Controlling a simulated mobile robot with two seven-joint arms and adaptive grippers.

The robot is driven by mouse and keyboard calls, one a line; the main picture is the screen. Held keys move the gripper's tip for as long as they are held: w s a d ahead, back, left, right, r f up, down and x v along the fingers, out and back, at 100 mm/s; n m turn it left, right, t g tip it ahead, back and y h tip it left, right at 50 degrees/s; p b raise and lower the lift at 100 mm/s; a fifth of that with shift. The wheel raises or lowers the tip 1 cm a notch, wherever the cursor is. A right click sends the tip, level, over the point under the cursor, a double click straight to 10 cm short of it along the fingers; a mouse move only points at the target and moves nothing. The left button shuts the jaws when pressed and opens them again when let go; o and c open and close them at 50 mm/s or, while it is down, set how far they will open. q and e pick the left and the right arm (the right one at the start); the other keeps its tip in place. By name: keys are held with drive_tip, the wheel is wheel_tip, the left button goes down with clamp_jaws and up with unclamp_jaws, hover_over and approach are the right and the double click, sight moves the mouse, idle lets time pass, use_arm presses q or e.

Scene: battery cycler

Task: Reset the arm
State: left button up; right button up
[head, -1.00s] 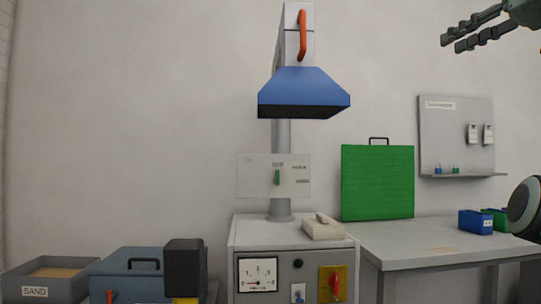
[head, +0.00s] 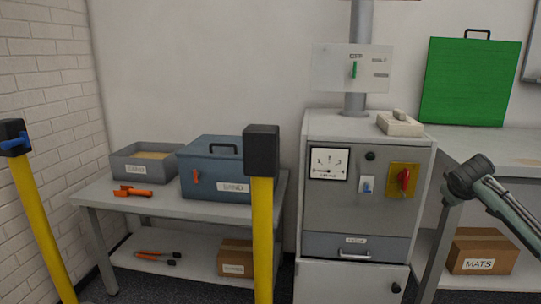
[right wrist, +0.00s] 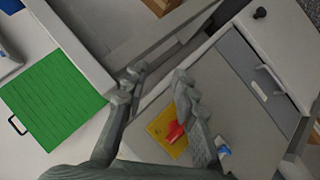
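My right gripper (right wrist: 157,84) shows in the right wrist view with its two fingers apart and nothing between them. Behind the fingers are the cabinet front with its yellow plate and red switch (right wrist: 174,131), and the green panel (right wrist: 50,98) to the left. In the head view, part of my right arm (head: 492,192) reaches in from the right edge, in front of the bench beside the cabinet. Its fingertips are not clear there. My left gripper is in neither current view.
Yellow posts (head: 262,235) stand in front. A MATS carton (head: 483,250) sits under the right bench.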

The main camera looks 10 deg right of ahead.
drive_tip(key=s+a+f+n+g, duration=0.1)
drive_tip(key=s+a+f+n, duration=0.1)
drive_tip(key=s+f, duration=0.7)
drive_tip(key=s+a+f+n, duration=0.15)
drive_tip(key=s+f, duration=0.45)
drive_tip(key=f, duration=0.6)
drive_tip(key=s+a+f+n+g, duration=0.1)
drive_tip(key=s+a+f+n, duration=0.15)
drive_tip(key=s+f, duration=0.65)
drive_tip(key=s+a+f+m+y, duration=0.1)
drive_tip(key=a+f+y, duration=0.1)
drive_tip(key=a+f, duration=0.3)
drive_tip(key=s+a+f+m+g+y, duration=0.1)
drive_tip(key=a+f, duration=0.4)
drive_tip(key=a, duration=0.9)
drive_tip(key=s+a+f+m+g+y, duration=0.1)
drive_tip(key=s+a+f+m+y, duration=0.1)
drive_tip(key=a+f, duration=0.3)
drive_tip(key=s+a+y, duration=0.1)
drive_tip(key=a, duration=0.3)
drive_tip(key=shift+s+a+m+y, duration=0.25)
drive_tip(key=shift+a+m+y, duration=0.05)
drive_tip(key=shift+a, duration=0.05)
